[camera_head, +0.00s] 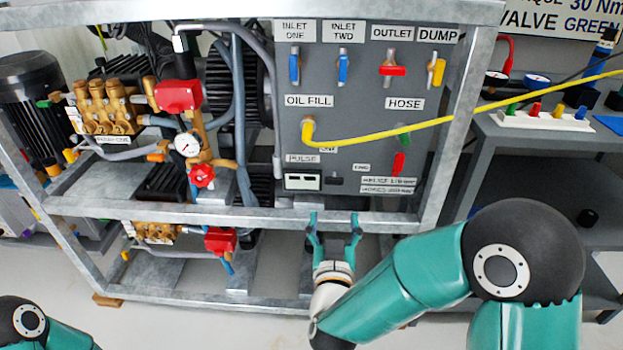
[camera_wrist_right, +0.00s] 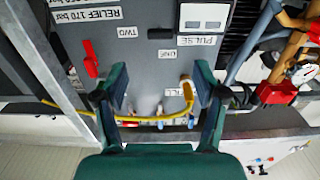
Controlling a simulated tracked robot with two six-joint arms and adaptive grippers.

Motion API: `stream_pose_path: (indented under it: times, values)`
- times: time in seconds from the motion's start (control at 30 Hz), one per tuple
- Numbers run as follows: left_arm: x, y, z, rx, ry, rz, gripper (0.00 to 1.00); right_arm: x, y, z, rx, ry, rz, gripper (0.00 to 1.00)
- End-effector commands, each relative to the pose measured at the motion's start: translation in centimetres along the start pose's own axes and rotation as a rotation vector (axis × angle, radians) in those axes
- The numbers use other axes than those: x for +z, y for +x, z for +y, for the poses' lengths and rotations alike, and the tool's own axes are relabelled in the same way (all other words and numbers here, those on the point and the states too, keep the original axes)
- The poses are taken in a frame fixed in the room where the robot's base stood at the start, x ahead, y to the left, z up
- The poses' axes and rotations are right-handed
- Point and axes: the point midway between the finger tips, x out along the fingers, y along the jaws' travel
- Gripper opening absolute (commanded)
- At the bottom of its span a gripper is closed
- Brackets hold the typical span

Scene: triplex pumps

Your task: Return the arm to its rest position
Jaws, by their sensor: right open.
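My right gripper (camera_head: 334,224) is open and empty in the head view, in front of the lower rail of the metal frame (camera_head: 270,214). It is below the grey control panel (camera_head: 345,175). In the right wrist view the open fingers (camera_wrist_right: 158,84) stand apart, with the panel (camera_wrist_right: 135,60) upside down behind them and nothing between them held. My right arm (camera_head: 400,280) reaches in from the lower right, bent at the elbow. Only a piece of my left arm (camera_head: 45,325) shows at the bottom left; its gripper is out of view.
A yellow hose (camera_head: 400,130) runs from the oil fill port across to the right. Pumps with red caps (camera_head: 180,96) stand in the frame at left. A side table (camera_head: 540,128) at right holds a white strip of coloured plugs (camera_head: 545,120). Floor shows at lower left.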

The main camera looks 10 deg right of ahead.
Motion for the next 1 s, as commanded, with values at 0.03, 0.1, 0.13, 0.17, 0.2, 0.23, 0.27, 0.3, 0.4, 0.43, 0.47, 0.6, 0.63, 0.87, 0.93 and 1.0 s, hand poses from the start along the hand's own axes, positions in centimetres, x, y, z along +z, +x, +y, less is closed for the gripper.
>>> stream_pose_path:
  times: [0.03, 0.1, 0.13, 0.17, 0.2, 0.23, 0.27, 0.3, 0.4, 0.43, 0.47, 0.6, 0.63, 0.87, 0.93, 1.0]
  values:
    - [0.0, 0.0, 0.0, 0.000, 0.000, 0.000, 0.40, 0.0, 0.0, 0.0, 0.000, 0.000, 0.000, 0.71]
    - [0.0, 0.0, 0.0, 0.000, 0.000, 0.000, 0.40, 0.1, 0.1, 0.3, 0.006, -0.001, -0.002, 0.71]
    - [0.0, 0.0, 0.0, 0.000, 0.000, 0.000, 0.40, 0.3, 0.2, 0.5, 0.011, -0.002, -0.006, 0.71]
    - [0.0, 0.0, 0.0, 0.000, 0.000, 0.000, 0.40, 0.6, 0.4, 0.9, 0.020, -0.004, -0.011, 0.71]
    - [0.0, 0.0, 0.0, 0.000, 0.000, 0.000, 0.40, 1.2, 0.6, 1.5, 0.034, -0.011, -0.023, 0.71]
    - [0.0, 0.0, 0.0, 0.000, 0.000, 0.000, 0.40, 1.9, 0.9, 2.1, 0.047, -0.017, -0.035, 0.71]
    - [0.0, 0.0, 0.0, 0.000, 0.000, 0.000, 0.40, 2.8, 1.1, 2.9, 0.062, -0.025, -0.051, 0.71]
    - [0.0, 0.0, 0.0, 0.000, 0.000, 0.000, 0.40, 4.2, 1.4, 3.9, 0.085, -0.039, -0.078, 0.71]
    - [0.0, 0.0, 0.0, 0.000, 0.000, 0.000, 0.40, 9.5, 1.7, 6.8, 0.116, -0.085, -0.184, 0.71]
    - [0.0, 0.0, 0.0, 0.000, 0.000, 0.000, 0.40, 11.5, 1.6, 7.3, 0.106, -0.093, -0.233, 0.71]
    - [0.0, 0.0, 0.0, 0.000, 0.000, 0.000, 0.40, 13.7, 1.4, 7.7, 0.091, -0.096, -0.288, 0.71]
    - [0.0, 0.0, 0.0, 0.000, 0.000, 0.000, 0.40, 23.8, -2.0, 8.0, -0.022, -0.045, -0.595, 0.71]
    - [0.0, 0.0, 0.0, 0.000, 0.000, 0.000, 0.40, 25.8, -3.2, 7.8, -0.050, -0.025, -0.666, 0.71]
    - [0.0, 0.0, 0.0, 0.000, 0.000, 0.000, 0.40, 34.8, -13.7, 4.9, -0.249, 0.119, -1.147, 0.71]
    - [0.0, 0.0, 0.0, 0.000, 0.000, 0.000, 0.40, 35.8, -16.8, 3.9, -0.304, 0.144, -1.268, 0.71]
    - [0.0, 0.0, 0.0, 0.000, 0.000, 0.000, 0.40, 36.1, -19.5, 3.1, -0.350, 0.160, -1.374, 0.71]
